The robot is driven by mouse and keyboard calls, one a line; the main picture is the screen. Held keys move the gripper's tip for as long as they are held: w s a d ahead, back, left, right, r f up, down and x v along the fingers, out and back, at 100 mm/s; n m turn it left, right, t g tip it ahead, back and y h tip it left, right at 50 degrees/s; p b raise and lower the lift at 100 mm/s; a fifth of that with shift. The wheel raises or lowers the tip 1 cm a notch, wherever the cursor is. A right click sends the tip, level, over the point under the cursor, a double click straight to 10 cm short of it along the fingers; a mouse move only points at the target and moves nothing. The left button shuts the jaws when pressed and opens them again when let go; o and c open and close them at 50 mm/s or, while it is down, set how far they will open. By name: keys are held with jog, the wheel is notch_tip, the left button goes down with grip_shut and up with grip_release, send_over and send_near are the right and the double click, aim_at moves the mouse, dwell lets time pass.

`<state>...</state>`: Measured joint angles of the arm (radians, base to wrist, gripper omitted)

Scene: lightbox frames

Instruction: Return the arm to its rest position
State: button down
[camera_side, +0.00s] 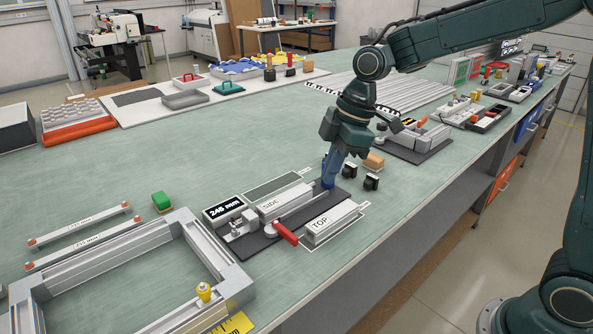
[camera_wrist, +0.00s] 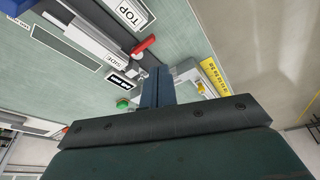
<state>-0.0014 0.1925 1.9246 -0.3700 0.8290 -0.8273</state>
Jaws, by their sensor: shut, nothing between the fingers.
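My dark green arm reaches in from the right in the side view. My gripper (camera_side: 329,182) points down with its blue fingers together and nothing between them. Its tips appear at the far end of the dark fixture plate (camera_side: 252,245); I cannot tell whether they touch it. In the wrist view my gripper (camera_wrist: 158,72) also shows shut, as a narrow blue pair. The bar marked SIDE (camera_side: 285,203) sits in the fixture, and the bar marked TOP (camera_side: 333,222) lies beside it inside a white outline. A red lever (camera_side: 286,234) sticks out at the fixture's near end.
Small black pieces (camera_side: 371,181) and a tan-topped block (camera_side: 373,161) stand close right of my gripper.

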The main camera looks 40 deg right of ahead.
jog(key=s+d+r+m+t+h, duration=0.1)
jog(key=s+d+r+m, duration=0.1)
jog(key=s+m, duration=0.2)
jog(key=s+d+r+m+t+h, duration=0.1)
jog(key=s+m, duration=0.3)
jog(key=s, duration=0.7)
jog(key=s+d+r+m+t, duration=0.1)
jog(key=s+d+m, duration=0.3)
jog(key=s, duration=0.4)
jog(key=shift+r+m+t+h, duration=0.4)
jog(key=shift+r+m, duration=0.1)
jog(key=shift+r, duration=0.35)
